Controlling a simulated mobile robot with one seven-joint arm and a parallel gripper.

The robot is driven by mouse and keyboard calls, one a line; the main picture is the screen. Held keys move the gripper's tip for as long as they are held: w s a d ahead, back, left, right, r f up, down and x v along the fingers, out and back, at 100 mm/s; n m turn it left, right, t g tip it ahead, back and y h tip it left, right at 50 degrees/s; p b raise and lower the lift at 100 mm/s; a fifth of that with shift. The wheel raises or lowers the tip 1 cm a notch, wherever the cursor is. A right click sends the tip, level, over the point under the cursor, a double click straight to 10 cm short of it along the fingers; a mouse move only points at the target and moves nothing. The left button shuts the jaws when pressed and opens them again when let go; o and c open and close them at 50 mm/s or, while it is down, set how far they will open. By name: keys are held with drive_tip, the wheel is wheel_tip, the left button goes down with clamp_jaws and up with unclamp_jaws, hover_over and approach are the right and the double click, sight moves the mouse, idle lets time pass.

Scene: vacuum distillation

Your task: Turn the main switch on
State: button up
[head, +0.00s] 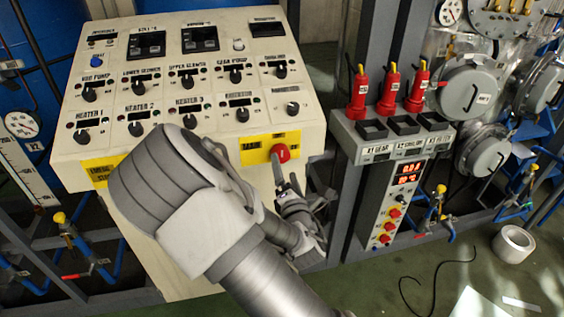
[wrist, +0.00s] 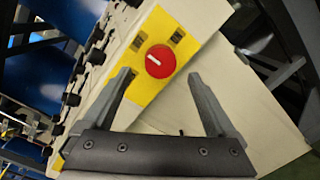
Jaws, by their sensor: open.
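The main switch is a red round knob (head: 281,153) on a yellow plate (head: 256,149) marked MAIN, on the lower front of the cream control panel (head: 215,150). In the wrist view the red knob (wrist: 160,61) shows a short white mark, tilted, on its face. My gripper (head: 279,172) is just below the knob in the head view. In the wrist view my open gripper (wrist: 162,80) has one finger on each side below the knob, with nothing between them. Whether a fingertip touches the knob cannot be told.
Several black knobs cover the sloping panel top, with a blue button (head: 96,61) at upper left. Another yellow plate (head: 102,171) is on the panel's left front. A box with red-handled tools (head: 390,88) stands to the right.

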sight(282, 157)
drive_tip(key=shift+x, duration=2.55)
drive_tip(key=c, duration=1.4)
drive_tip(key=shift+o, duration=0.2)
